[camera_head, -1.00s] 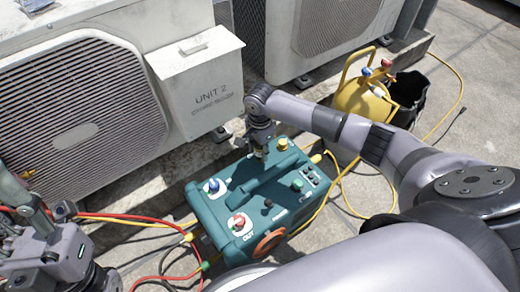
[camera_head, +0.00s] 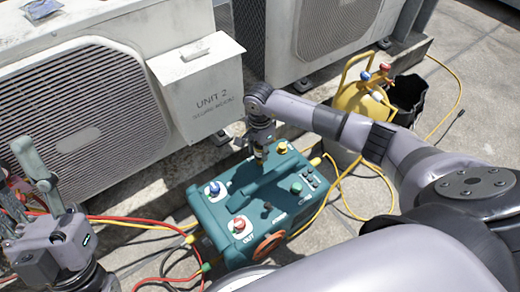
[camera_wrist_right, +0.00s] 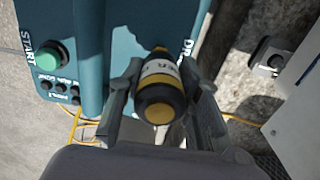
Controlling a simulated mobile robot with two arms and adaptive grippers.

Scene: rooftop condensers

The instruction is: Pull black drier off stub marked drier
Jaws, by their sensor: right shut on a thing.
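The black drier (camera_wrist_right: 158,88), with a white lettered band and yellow bands, sits between the fingers of my right gripper (camera_wrist_right: 163,105). The gripper is shut on it. In the head view my right gripper (camera_head: 260,145) points down at the far side of the teal machine (camera_head: 225,212), and the drier is mostly hidden by it. The right wrist view shows part of a white "DR..." marking on the teal casing beside the drier. The stub is hidden, so I cannot tell whether the drier is still seated. My left gripper (camera_head: 28,190) is empty at the left edge, fingers apart.
A white Unit 2 box (camera_head: 205,90) stands close behind the machine, beside a condenser (camera_head: 85,110). A yellow cylinder (camera_head: 362,102) and black bucket (camera_head: 408,95) stand at the right. Red and yellow hoses (camera_head: 130,220) run left of the machine; a yellow hose (camera_head: 343,185) loops right.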

